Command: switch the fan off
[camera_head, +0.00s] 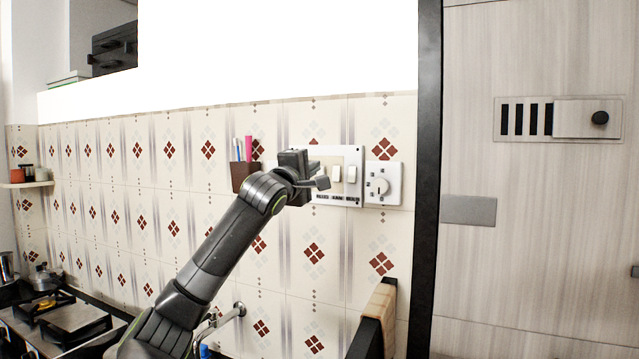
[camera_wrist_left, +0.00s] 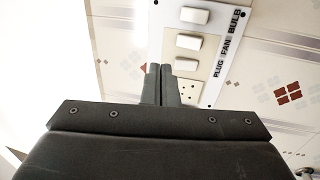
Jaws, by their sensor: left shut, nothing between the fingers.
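The white switch panel (camera_head: 355,160) is on the tiled wall, with a row of rocker switches above printed labels. In the left wrist view, the labels read PLUG, FAN and BULB. The fan switch (camera_wrist_left: 189,42) is the middle one, between the plug switch (camera_wrist_left: 186,65) and the bulb switch (camera_wrist_left: 194,15). My left gripper (camera_head: 321,183) is shut and empty in front of the panel's left part, hiding some of it. In the left wrist view its fingertips (camera_wrist_left: 159,68) appear just left of the plug switch. Contact cannot be told. My right gripper is out of view.
A dark vertical frame (camera_head: 426,180) edges the wall. A stove (camera_head: 70,320) stands at lower left.

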